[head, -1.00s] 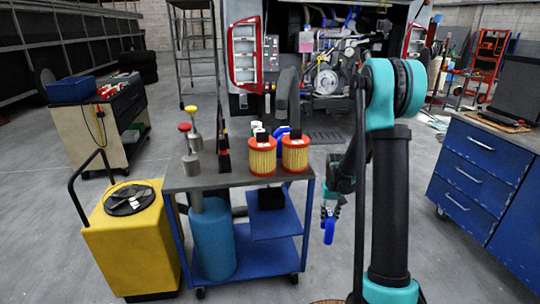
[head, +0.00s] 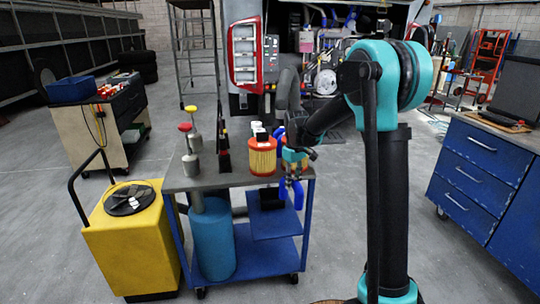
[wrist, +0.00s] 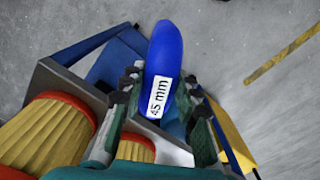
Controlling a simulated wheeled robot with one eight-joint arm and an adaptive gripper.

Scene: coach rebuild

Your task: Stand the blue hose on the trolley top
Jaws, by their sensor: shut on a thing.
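My gripper (head: 292,168) is shut on the blue hose (head: 298,194) at the right front edge of the trolley. The hose hangs below the jaws, in front of the trolley's side. In the wrist view the blue hose (wrist: 164,50) lies between the two jaws, with a white "45 mm" label facing the camera. The grey trolley top (head: 228,178) is beside and behind the gripper. Whether the hose touches the trolley cannot be told.
An orange-and-yellow filter (head: 262,157) stands on the top; a second is mostly hidden behind my gripper. Another blue piece (head: 280,132) shows behind them. Metal canisters (head: 192,164) stand at the left. The front middle of the top is clear. A yellow cart (head: 130,240) stands left.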

